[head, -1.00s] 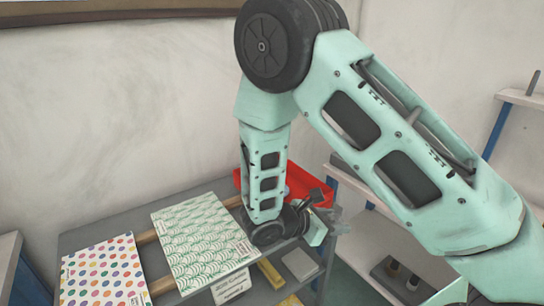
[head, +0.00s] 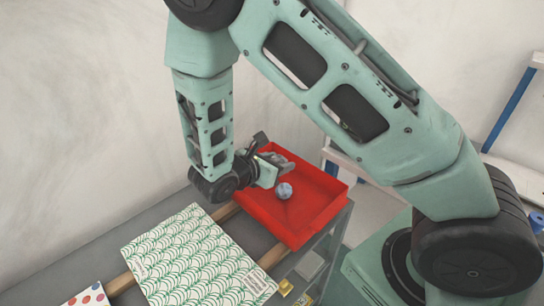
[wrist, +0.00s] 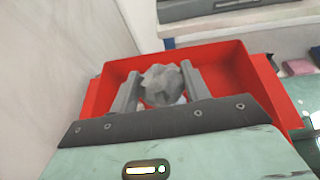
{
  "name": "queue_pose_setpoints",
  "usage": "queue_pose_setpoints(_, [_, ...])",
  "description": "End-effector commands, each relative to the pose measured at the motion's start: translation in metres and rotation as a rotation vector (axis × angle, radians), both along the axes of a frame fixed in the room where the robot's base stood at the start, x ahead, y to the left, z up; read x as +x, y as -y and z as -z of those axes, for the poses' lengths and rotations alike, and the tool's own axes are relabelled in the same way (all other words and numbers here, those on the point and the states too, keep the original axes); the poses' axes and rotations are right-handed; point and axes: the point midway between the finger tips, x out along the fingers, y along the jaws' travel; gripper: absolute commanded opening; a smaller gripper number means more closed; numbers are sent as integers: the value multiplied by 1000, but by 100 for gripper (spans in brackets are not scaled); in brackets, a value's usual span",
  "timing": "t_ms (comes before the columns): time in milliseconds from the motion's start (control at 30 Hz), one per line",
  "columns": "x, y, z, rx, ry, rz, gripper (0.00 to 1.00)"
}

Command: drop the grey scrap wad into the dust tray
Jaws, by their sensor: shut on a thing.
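The grey scrap wad (wrist: 162,86) is a crumpled lump between the two fingers of my gripper (wrist: 160,88) in the wrist view. My gripper is shut on it. In the head view my gripper (head: 280,162) is over the back left part of the red dust tray (head: 318,210), and the wad is hard to make out there. The tray also shows in the wrist view (wrist: 230,75), around and beyond the fingers. How high the wad is above the tray floor I cannot tell.
A bluish-grey ball (head: 284,190) shows at the tray, below my gripper. A green-and-white patterned sheet (head: 195,255) lies left of the tray, with a dotted one (head: 88,296) farther left. The wall rises close behind. The tray's right part is clear.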

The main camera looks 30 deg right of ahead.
Motion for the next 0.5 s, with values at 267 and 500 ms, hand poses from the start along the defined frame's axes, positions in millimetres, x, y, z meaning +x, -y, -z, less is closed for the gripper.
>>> queue_pose_setpoints(267, [0,0,31,-1,0,1,26])
queue_pose_setpoints(500, [0,0,54,-1,1,0,26])
